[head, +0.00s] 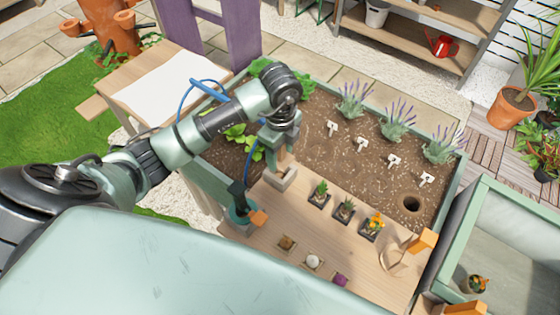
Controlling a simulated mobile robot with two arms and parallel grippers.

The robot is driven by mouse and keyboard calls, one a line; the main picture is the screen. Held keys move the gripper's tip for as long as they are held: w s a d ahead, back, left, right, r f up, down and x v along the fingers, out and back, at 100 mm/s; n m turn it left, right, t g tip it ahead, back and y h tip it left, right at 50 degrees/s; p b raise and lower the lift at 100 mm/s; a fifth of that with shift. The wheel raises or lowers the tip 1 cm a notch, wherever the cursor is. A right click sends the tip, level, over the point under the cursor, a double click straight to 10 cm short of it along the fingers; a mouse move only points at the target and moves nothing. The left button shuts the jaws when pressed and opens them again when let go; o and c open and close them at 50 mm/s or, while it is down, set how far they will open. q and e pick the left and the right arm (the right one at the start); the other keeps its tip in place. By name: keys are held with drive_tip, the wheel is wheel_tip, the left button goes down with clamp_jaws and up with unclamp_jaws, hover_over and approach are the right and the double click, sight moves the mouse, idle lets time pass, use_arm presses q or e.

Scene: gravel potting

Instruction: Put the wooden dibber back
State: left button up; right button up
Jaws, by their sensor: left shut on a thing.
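My left gripper (281,145) reaches down over the near edge of the planter bed and is shut on a pale wooden piece, which I take to be the wooden dibber (283,160). The dibber is upright, and its lower end meets a small pale block (284,180) on the wooden work board (320,235). I cannot tell whether it sits in the block or just above it. The gripper hides the dibber's upper part. My right gripper is not in view.
Small potted plants (343,210) stand in a row on the board, with small items (312,262) nearer me. A teal holder (242,213) is left of the block. The soil (330,160) holds lavender, white labels and a round hole (411,203). A green-framed bin (510,240) stands right.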

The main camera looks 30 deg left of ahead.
sight(280, 164)
use_arm(q)
drive_tip(key=shift+f, duration=0.35)
wheel_tip(280, 164, down, 4)
drive_tip(key=shift+f+p, duration=0.1)
drive_tip(key=shift+p, duration=0.2)
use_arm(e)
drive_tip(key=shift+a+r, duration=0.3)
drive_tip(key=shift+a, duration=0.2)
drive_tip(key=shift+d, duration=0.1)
use_arm(q)
drive_tip(key=o, duration=1.2)
drive_tip(key=shift+o, duration=0.2)
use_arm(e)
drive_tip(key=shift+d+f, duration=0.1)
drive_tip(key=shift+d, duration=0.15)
